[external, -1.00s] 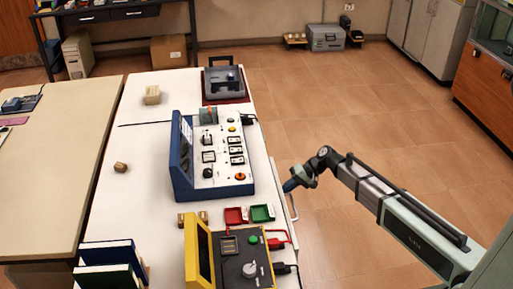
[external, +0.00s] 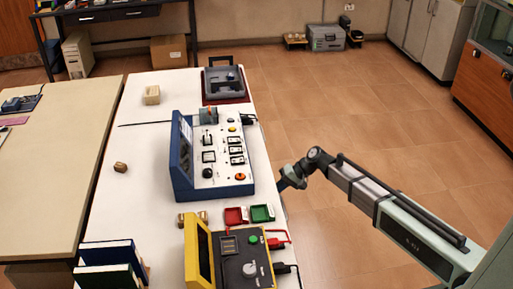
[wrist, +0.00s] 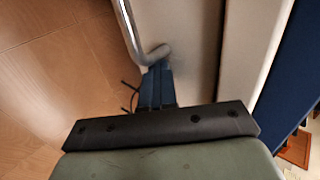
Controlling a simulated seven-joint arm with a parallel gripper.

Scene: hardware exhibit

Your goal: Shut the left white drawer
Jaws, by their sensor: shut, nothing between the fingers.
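The white drawer front (wrist: 195,40) fills the upper middle of the wrist view, with its curved metal handle (wrist: 130,32) at its left. My gripper (wrist: 158,72) is shut and empty, its blue fingertips against or very near the drawer front by the handle's end; contact is hard to tell. In the external view my gripper (external: 284,184) is at the right side of the white bench, level with the front of the blue control panel. The drawer is hardly visible there, and any remaining gap is unclear.
The blue control panel (external: 212,160), the red tray (external: 236,215), the green tray (external: 262,213) and the yellow case (external: 235,255) stand on the white bench (external: 140,200) near its right edge. Open tiled floor (external: 370,120) lies right of the bench.

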